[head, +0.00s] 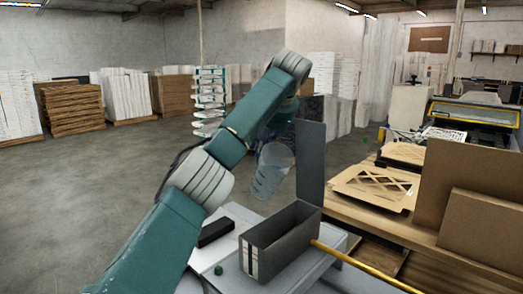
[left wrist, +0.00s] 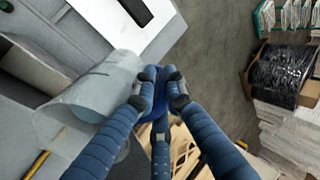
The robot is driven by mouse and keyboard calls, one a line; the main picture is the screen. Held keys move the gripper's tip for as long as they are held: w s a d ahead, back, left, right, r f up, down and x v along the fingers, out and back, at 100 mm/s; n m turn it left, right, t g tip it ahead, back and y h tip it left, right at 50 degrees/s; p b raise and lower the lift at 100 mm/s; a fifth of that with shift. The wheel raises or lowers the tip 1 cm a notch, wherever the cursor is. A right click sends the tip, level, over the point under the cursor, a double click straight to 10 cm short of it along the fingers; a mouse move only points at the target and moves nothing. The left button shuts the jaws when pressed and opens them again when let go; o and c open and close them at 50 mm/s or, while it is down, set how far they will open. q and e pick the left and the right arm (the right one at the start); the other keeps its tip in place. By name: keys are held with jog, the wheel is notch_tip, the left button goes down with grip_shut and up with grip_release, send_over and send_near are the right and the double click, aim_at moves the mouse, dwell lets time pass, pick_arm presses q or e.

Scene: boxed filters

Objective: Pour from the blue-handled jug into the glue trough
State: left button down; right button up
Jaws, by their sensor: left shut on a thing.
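The jug (head: 270,174) is translucent and pale, and hangs in the air just left of the tall grey plate, slightly tilted. In the left wrist view the jug (left wrist: 92,92) lies left of my fingers, with its blue handle (left wrist: 150,73) between them. My left gripper (left wrist: 160,92) is shut on that handle. In the head view my arm hides most of the gripper. The glue trough (head: 283,243) looks like the long grey open box on the bench, below and in front of the jug; its inside is partly hidden. My right gripper is not in view.
The tall grey plate (head: 311,160) rises at the trough's far end. A yellow bar (head: 365,267) runs from the trough to the right. A black block (head: 216,233) and a small green knob (head: 218,270) are left of the trough. A wooden bench with cardboard (head: 374,188) stands right.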

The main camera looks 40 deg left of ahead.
pick_arm(q)
jog(key=shift+s+d+r+t+y+b, duration=0.2)
jog(key=shift+y+b, duration=0.25)
jog(key=shift+b, duration=0.9)
jog(key=shift+w+d+t+y+b, duration=0.1)
jog(key=shift+t+y+b, duration=0.3)
jog(key=shift+b, duration=0.95)
dwell(1.9)
